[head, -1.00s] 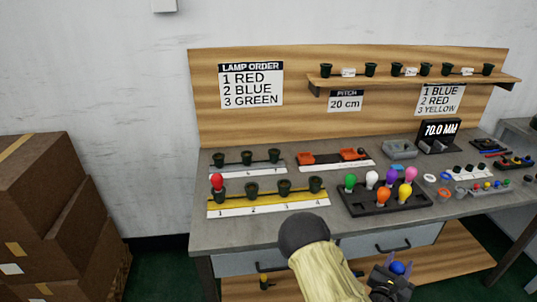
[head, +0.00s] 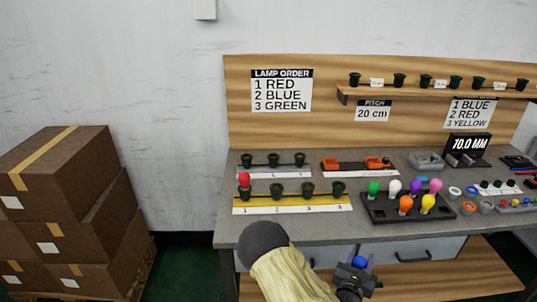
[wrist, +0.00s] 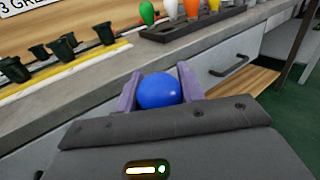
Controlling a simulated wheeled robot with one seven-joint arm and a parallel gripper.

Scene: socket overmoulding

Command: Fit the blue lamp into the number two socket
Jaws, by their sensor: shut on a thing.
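My gripper (head: 358,266) is shut on the blue lamp (head: 359,262), in front of the bench and below its top edge. In the wrist view the blue lamp (wrist: 159,91) sits between the two purple-grey fingers; its lower part is hidden. The yellow socket strip (head: 290,206) lies on the bench, up and to the left of my gripper, with sockets over the numbers 1 to 4. The number two socket (head: 277,191) looks empty. A red lamp (head: 244,180) stands upright in the number one socket.
A dark tray (head: 377,213) holds several coloured lamps, right of the yellow strip. A white strip (head: 270,173) with sockets lies behind. The bench front has drawer handles (head: 412,257). Cardboard boxes (head: 70,170) stand at left. A sign (head: 281,90) reads 1 red, 2 blue, 3 green.

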